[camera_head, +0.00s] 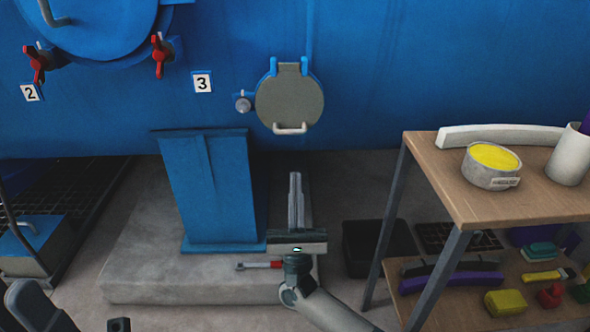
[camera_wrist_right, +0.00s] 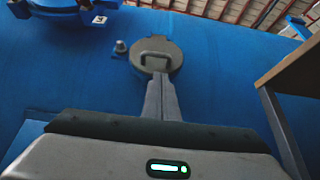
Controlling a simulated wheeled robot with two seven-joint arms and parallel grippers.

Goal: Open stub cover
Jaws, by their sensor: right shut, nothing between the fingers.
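The stub cover (camera_head: 289,98) is a round grey disc on the blue autoclave wall, hinged at the top between two blue lugs. It sits flat against the wall, with a pale handle (camera_head: 290,129) at its lower edge. In the right wrist view the stub cover (camera_wrist_right: 157,60) is straight ahead past the fingertips. My right gripper (camera_head: 295,177) is shut and empty, pointing up below the cover and apart from the handle. The wrist view shows the right gripper (camera_wrist_right: 160,78) with its fingers together. At the lower left of the head view is a dark arm part; no left fingers can be made out.
A small grey knob (camera_head: 243,104) sits left of the cover. A wooden shelf table (camera_head: 450,195) with a yellow-filled pot (camera_head: 492,166) stands at the right. A blue support (camera_head: 208,195) rises from the concrete plinth (camera_head: 150,270). A red-handled tool (camera_head: 260,265) lies on the plinth.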

